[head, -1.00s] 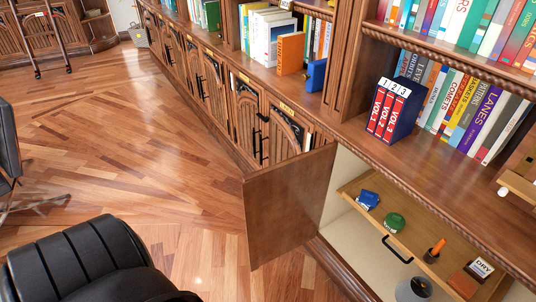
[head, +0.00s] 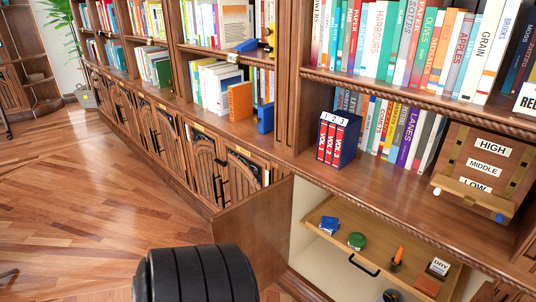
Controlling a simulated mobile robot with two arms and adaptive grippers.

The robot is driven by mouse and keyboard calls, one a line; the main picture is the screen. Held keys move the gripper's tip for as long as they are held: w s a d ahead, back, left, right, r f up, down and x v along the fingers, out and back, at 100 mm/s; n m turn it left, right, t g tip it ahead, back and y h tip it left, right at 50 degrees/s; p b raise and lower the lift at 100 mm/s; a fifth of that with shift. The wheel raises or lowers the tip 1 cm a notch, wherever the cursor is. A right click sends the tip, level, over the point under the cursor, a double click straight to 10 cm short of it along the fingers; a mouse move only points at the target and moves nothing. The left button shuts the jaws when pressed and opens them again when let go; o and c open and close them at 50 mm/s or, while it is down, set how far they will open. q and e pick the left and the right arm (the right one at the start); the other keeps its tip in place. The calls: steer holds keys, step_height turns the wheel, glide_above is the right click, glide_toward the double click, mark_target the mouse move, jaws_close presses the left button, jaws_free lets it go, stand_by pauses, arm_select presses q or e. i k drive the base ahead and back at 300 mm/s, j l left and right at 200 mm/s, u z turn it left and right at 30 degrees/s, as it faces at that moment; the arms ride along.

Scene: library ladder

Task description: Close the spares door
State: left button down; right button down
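The open cabinet door (head: 243,228) is a plain brown wooden panel in the lower middle of the head view. It stands swung out from the left side of the open compartment (head: 309,201), at a wide angle to the cabinet front. I see its plain inner face; its outer face and any handle or label are hidden. Inside the compartment, a wooden drawer or tray (head: 343,246) with a black handle holds a blue item (head: 329,225), a green round item (head: 356,241), an orange-topped item (head: 398,255) and a box marked DRY (head: 438,267). Neither gripper is in view.
The ledge (head: 385,187) above the compartment holds books and a HIGH/MIDDLE/LOW box (head: 485,163). Shut cabinet doors (head: 165,138) run away left. The wooden floor (head: 70,200) there is clear.

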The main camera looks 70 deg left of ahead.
mark_target(259, 223)
steer(key=k+j, duration=0.1)
steer(key=j, duration=0.4)
steer(key=k+j, duration=0.1)
steer(key=j, duration=0.45)
steer(key=k+j+z, duration=0.1)
steer(key=j, duration=0.4)
steer(key=k+j, duration=0.1)
steer(key=j, duration=0.45)
steer(key=k+j, duration=0.1)
steer(key=j, duration=0.4)
steer(key=k+j, duration=0.1)
steer(key=j, duration=0.4)
steer(key=k+j+z, duration=0.1)
steer(key=j, duration=0.4)
steer(key=k+j, duration=0.15)
steer(key=j, duration=0.4)
